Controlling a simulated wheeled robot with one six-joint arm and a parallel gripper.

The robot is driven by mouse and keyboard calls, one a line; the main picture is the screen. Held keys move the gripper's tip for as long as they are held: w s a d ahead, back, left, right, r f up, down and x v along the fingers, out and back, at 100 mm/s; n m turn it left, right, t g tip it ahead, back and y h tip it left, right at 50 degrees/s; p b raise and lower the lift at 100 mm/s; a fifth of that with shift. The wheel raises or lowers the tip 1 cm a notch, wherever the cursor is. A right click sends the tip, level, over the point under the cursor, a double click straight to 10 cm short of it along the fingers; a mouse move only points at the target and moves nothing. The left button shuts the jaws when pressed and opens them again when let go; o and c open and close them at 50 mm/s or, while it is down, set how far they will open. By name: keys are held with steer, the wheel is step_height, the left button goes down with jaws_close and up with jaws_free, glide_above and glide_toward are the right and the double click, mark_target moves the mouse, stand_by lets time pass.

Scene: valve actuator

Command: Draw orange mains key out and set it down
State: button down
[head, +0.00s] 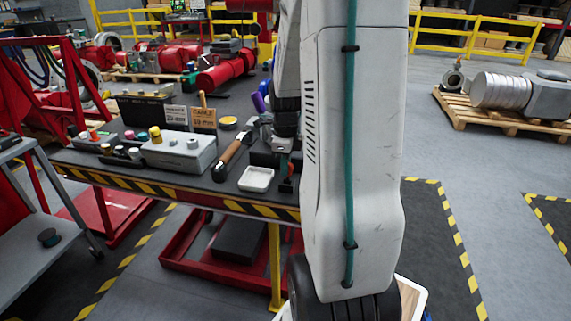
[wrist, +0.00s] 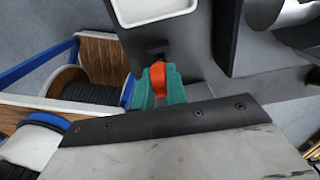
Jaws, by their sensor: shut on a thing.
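The orange mains key (wrist: 157,80) shows in the wrist view, between the teal pads of my gripper (wrist: 156,88). My gripper is shut on it. A small dark part shows just beyond the key's far end; I cannot tell whether the key is still seated in something. In the head view my gripper (head: 285,167) is low at the bench's front edge, just right of a white tray (head: 257,179), partly hidden by my arm. The key cannot be made out there. The tray's near edge also shows at the top of the wrist view (wrist: 152,14) and looks empty.
The dark bench (head: 205,190) has a striped front edge. Left of the tray lies a wooden-handled tool (head: 233,150), then a grey control box (head: 178,150) with knobs. Signs stand behind. Below the bench, the wrist view shows a cable reel (wrist: 85,88) in a wooden crate.

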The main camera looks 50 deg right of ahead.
steer(key=shift+f, duration=1.3)
steer(key=c, duration=1.3)
jaws_free()
steer(key=shift+c, duration=0.2)
step_height(320, 180, up, 8)
steer(key=shift+f, duration=0.15)
